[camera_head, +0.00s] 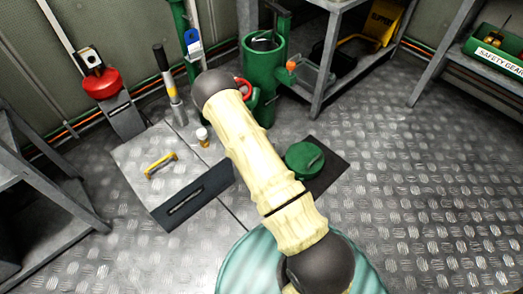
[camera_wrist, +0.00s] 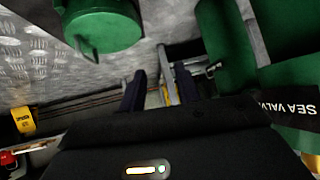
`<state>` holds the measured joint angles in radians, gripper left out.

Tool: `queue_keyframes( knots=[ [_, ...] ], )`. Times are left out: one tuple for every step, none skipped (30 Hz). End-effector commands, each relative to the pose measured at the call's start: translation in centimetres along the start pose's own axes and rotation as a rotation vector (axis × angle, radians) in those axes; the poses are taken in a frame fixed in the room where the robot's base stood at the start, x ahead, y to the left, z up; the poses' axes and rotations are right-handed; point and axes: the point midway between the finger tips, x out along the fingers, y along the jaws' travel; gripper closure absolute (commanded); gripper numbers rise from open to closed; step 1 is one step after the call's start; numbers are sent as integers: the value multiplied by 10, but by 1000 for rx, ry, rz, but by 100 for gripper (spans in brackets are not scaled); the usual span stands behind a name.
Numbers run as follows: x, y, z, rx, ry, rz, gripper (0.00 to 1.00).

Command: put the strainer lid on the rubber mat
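The strainer lid (camera_head: 303,160) is a round green cap with a bar on top. In the head view it sits over the left part of the dark rubber mat (camera_head: 327,176) on the floor. The same green cap appears at the top of the wrist view (camera_wrist: 103,32), beyond and apart from my fingers. The open green strainer body (camera_head: 262,75) stands behind my arm, which partly hides it. My gripper (camera_wrist: 160,88) shows two dark fingers spread apart with nothing held between them. In the head view my arm hides the gripper.
A red device (camera_head: 100,80) is at the back left. Grey shelving (camera_head: 335,55) stands behind; the floor at right is clear.

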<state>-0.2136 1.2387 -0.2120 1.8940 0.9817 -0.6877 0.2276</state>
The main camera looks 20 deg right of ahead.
Motion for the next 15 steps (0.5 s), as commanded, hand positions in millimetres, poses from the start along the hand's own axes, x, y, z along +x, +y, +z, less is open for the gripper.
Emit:
queue_keyframes(
  knots=[
    [-14,-9,-10,-6,-43,-26,67],
    [-22,-13,-14,-17,-71,-42,67],
    [-33,-18,-18,-32,-109,-63,67],
    [-42,-21,-21,-44,-136,-79,67],
    [-51,-24,-25,-56,-162,-96,67],
    [-63,-28,-30,-74,-196,-118,67],
    [-73,-30,-33,-89,-221,-135,67],
    [-82,-32,-36,-105,-246,-152,67],
    [-96,-33,-41,-126,-277,-174,67],
    [-106,-34,-44,-142,-299,-191,67],
    [-116,-34,-48,-161,-321,-208,67],
    [-130,-34,-51,-188,-349,-230,67],
    [-140,-34,-54,-208,-369,-248,67],
    [-151,-32,-57,-229,-388,-264,67],
    [-165,-30,-61,-257,-412,-285,67]
  ],
)
